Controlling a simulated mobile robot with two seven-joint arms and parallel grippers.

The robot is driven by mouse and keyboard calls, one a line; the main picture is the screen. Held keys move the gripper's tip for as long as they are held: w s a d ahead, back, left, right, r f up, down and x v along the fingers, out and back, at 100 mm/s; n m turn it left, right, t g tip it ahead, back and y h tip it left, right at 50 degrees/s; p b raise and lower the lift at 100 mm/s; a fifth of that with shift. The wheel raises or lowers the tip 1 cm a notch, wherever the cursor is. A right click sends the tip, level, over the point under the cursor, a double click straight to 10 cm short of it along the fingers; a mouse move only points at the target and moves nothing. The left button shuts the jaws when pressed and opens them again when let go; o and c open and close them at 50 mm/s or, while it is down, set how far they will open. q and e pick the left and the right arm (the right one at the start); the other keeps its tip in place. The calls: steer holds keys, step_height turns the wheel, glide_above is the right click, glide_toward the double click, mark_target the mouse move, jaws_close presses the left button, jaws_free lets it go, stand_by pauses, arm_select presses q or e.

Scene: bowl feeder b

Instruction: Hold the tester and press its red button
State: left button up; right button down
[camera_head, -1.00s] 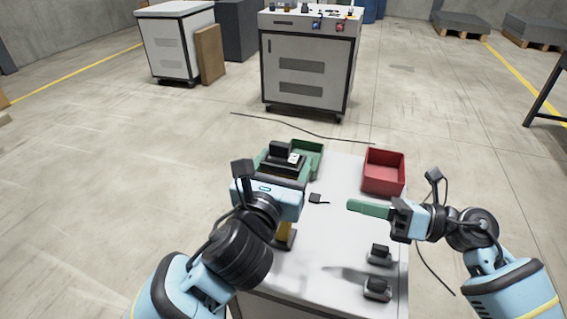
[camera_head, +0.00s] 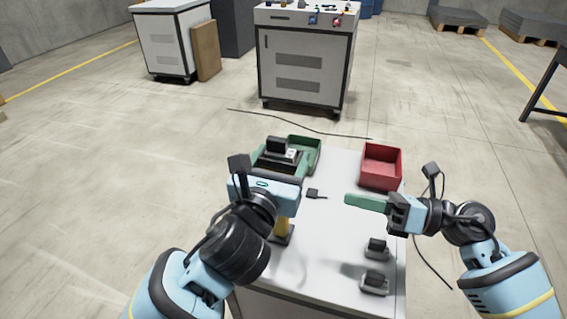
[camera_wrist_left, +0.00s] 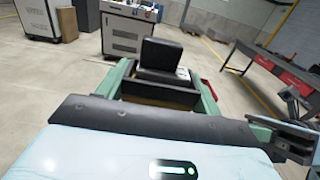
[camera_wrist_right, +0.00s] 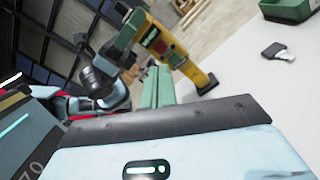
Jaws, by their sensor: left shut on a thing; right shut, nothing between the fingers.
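The tester has a yellow body, seen partly in the head view (camera_head: 283,226) and more fully in the right wrist view (camera_wrist_right: 186,66), where it looks tilted with a small green window. My left gripper (camera_head: 281,161) is shut on it. In the left wrist view its green fingers (camera_wrist_left: 160,92) stand either side of a dark top with a black block (camera_wrist_left: 160,54). My right gripper (camera_head: 350,200) is shut and empty, its green fingers pointing left, to the right of the tester and apart from it.
A red bin (camera_head: 382,181) stands at the table's far right and a green tray (camera_head: 316,158) at the far left. A small black piece (camera_head: 313,193) lies mid-table. Two dark grey-based parts (camera_head: 376,248) (camera_head: 374,283) sit near the right edge. The white table (camera_head: 325,255) is clear between.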

step_height(320, 180, up, 7)
steer(key=m+t, duration=1.1)
steer(key=m, duration=0.3)
step_height(320, 180, down, 7)
steer(key=s+m+h, duration=0.1)
steer(key=m+h, duration=0.8)
steer(key=m, duration=0.5)
steer(key=shift+s+d+f, duration=0.15)
steer(key=shift+s+d, duration=0.1)
steer(key=shift+d, duration=0.1)
steer(key=w+a, duration=0.2)
steer(key=a, duration=0.6)
steer(key=shift+w+a, duration=0.2)
steer(key=shift+w, duration=0.2)
steer(key=shift+a, duration=0.1)
steer(key=shift+w+a, duration=0.1)
steer(key=shift+a, duration=0.2)
